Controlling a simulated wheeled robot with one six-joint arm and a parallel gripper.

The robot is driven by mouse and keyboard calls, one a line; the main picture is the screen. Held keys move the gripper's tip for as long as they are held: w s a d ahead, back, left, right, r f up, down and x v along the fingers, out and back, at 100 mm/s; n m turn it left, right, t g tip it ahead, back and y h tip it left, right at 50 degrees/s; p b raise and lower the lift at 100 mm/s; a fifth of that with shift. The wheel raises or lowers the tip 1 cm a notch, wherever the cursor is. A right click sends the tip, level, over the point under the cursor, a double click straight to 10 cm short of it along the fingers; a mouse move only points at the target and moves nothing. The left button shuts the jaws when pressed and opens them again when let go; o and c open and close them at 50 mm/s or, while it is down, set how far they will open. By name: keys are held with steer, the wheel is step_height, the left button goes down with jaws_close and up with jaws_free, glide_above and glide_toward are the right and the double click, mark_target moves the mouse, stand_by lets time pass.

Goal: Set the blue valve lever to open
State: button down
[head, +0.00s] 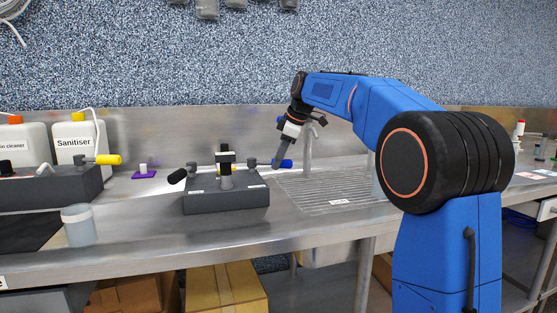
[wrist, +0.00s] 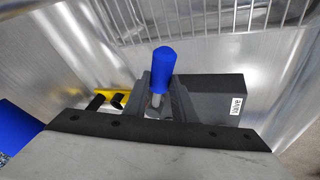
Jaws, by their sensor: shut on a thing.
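The blue valve lever (head: 286,164) sticks out sideways to the right of a dark grey valve block (head: 226,201) on the steel counter. My gripper (head: 278,158) reaches down from above and is shut on the lever, and its fingers hide part of it. In the wrist view the blue handle (wrist: 163,62) rises past the grey fingers (wrist: 160,95), with the block (wrist: 212,95) and its label behind. The lever's pivot is mostly hidden there.
The same block has a black lever (head: 178,176) at the left and a yellow one at its middle. A ribbed drainboard (head: 335,192) lies to the right. A second block with a yellow lever (head: 108,160), a cup (head: 78,226) and a Sanitiser bottle (head: 75,143) stand left.

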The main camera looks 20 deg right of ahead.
steer(key=c, duration=1.5)
jaws_free()
steer(key=shift+o, duration=0.2)
steer(key=v, duration=1.7)
steer(key=shift+s+r, duration=0.15)
steer(key=shift+r, duration=0.05)
